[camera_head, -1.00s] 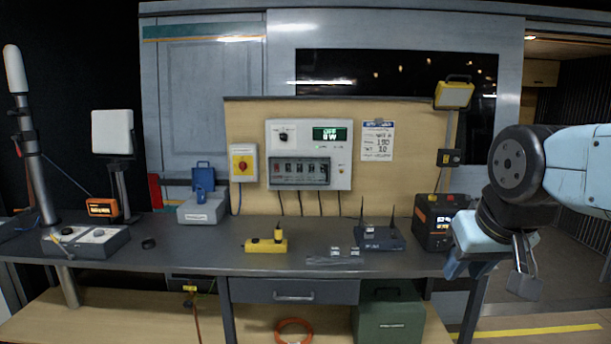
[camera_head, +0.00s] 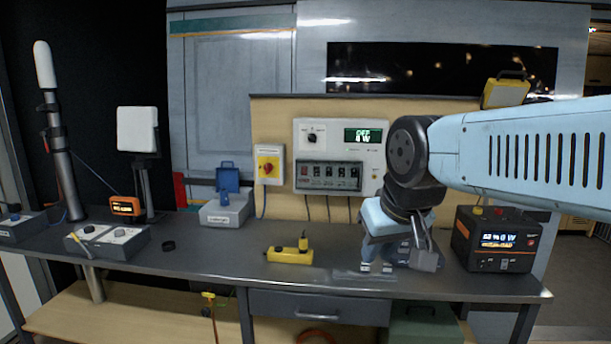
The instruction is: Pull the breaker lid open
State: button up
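The breaker lid (camera_head: 329,176) is a dark-framed window over a row of several switches, low on the white panel (camera_head: 370,160) on the back board. It looks shut, flat against the panel; its right end lies close to my arm in the picture. My gripper (camera_head: 386,252) hangs pointing down over the right part of the bench, in front of the board, below and right of the lid. It is apart from the lid. I see nothing held in it, but its fingers are partly hidden and blend with the things behind, so their gap is unclear.
Below the panel stand a yellow socket block (camera_head: 290,256) and, near my gripper, small white-topped items (camera_head: 376,267). A router (camera_head: 425,256) is partly behind my gripper. A black power box (camera_head: 495,240) is at the right, a grey case (camera_head: 224,212) at the left.

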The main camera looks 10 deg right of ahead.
aim_at(358, 182)
jog(key=u, duration=0.05)
jog(key=i, duration=1.35)
jog(key=z, duration=0.65)
jog(key=k, duration=0.8)
jog(key=z, duration=0.2)
jog(key=i, duration=0.85)
jog(key=u, duration=0.1)
